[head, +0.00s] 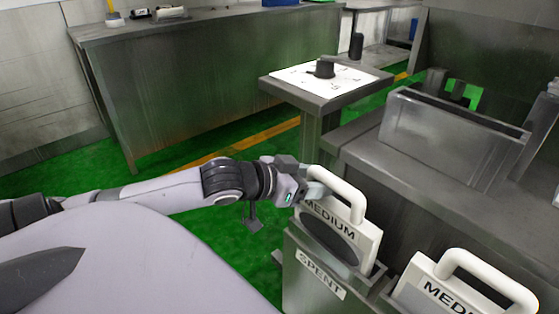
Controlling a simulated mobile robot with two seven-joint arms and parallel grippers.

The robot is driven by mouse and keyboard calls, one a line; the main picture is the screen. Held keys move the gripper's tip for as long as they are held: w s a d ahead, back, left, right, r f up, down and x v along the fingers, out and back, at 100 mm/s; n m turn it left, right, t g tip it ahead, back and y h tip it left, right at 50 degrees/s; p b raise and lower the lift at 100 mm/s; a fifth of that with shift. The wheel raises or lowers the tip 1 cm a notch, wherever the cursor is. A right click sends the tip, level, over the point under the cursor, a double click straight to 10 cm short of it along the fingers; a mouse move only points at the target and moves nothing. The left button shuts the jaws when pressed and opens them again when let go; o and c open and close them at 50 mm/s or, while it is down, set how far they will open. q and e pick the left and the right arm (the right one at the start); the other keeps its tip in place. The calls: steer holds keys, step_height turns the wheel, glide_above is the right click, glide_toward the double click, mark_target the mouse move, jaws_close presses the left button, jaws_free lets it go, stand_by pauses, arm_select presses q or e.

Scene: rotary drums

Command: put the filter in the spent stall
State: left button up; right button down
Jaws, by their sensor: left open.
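A white filter (365,241) with a loop handle, a MEDIUM label and a dark oval face stands in the metal stall marked SPENT (321,274). It leans slightly, and its lower part is hidden by the stall's front wall. My left gripper (318,189) is open at the left side of the filter's handle; I cannot tell whether it touches it. A second white filter (421,285) with a similar handle and a partly cut-off label stands to the right, at the bottom edge. My right gripper is out of view.
A small stand (335,96) with a white dial plate and black knob (324,68) is behind the stall. A metal bin (450,137) sits on the bench at right. A long metal counter (190,90) stands at the back. Green floor lies open between.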

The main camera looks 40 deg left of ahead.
arm_select(q)
steer(key=shift+v, duration=1.2)
steer(key=shift+p+v, duration=0.6)
steer(key=shift+v, duration=0.45)
steer(key=shift+p+v, duration=0.4)
steer(key=shift+v, duration=0.65)
steer(key=s+f+n+g+y, duration=0.15)
steer(key=s+f, duration=0.35)
steer(key=f, duration=0.8)
steer(key=s+d+f+g, duration=0.1)
steer(key=s+d+f, duration=0.2)
steer(key=d+f, duration=0.7)
steer(key=d, duration=0.3)
steer(key=shift+s+d+p, duration=0.15)
steer(key=shift+s+p, duration=0.2)
steer(key=shift+p, duration=0.05)
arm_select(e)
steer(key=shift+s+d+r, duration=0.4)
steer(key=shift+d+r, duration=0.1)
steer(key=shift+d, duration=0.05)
